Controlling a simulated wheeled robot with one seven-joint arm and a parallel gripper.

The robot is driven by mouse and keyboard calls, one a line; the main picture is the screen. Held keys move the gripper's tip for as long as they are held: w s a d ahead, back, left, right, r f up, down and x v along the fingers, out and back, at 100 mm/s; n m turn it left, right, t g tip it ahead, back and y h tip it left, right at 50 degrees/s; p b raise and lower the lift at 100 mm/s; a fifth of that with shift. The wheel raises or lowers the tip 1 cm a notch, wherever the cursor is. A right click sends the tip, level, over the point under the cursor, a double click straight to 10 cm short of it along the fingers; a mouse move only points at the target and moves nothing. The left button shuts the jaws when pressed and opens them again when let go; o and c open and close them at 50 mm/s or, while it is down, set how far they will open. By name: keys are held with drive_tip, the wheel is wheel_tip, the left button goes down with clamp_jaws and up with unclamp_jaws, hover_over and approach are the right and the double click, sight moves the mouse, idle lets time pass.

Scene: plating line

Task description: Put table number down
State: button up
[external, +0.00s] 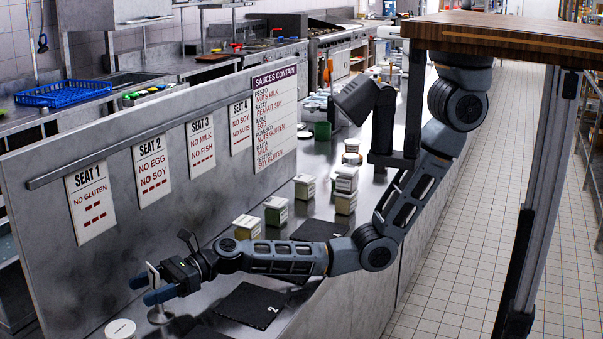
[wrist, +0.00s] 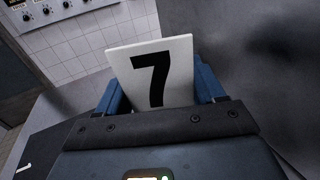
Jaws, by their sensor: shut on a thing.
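The table number is a white card with a black 7 (wrist: 152,75), between the two blue fingers of my gripper (wrist: 160,95) in the wrist view. In the external view my gripper (external: 156,288) is at the lower left, over the steel counter, shut on the table number. The table number's white edge (external: 153,276) shows between the fingers, with a round metal base (external: 160,316) below. The card looks upright. I cannot tell whether the base touches the counter.
A dark mat marked 2 (external: 250,306) lies right of my gripper, and another dark mat (external: 318,231) lies farther back. Several labelled tubs (external: 276,210) stand along the counter. A white round lid (external: 121,329) is near the front. A steel panel with seat cards (external: 90,204) rises behind.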

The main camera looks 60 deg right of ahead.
drive_tip(key=o, duration=1.5)
drive_tip(key=shift+r, duration=0.1)
drive_tip(key=p+v, duration=0.4)
drive_tip(key=v, duration=0.7)
drive_tip(key=shift+w, duration=0.1)
drive_tip(key=shift+s+d, duration=0.25)
drive_tip(key=shift+d, duration=0.25)
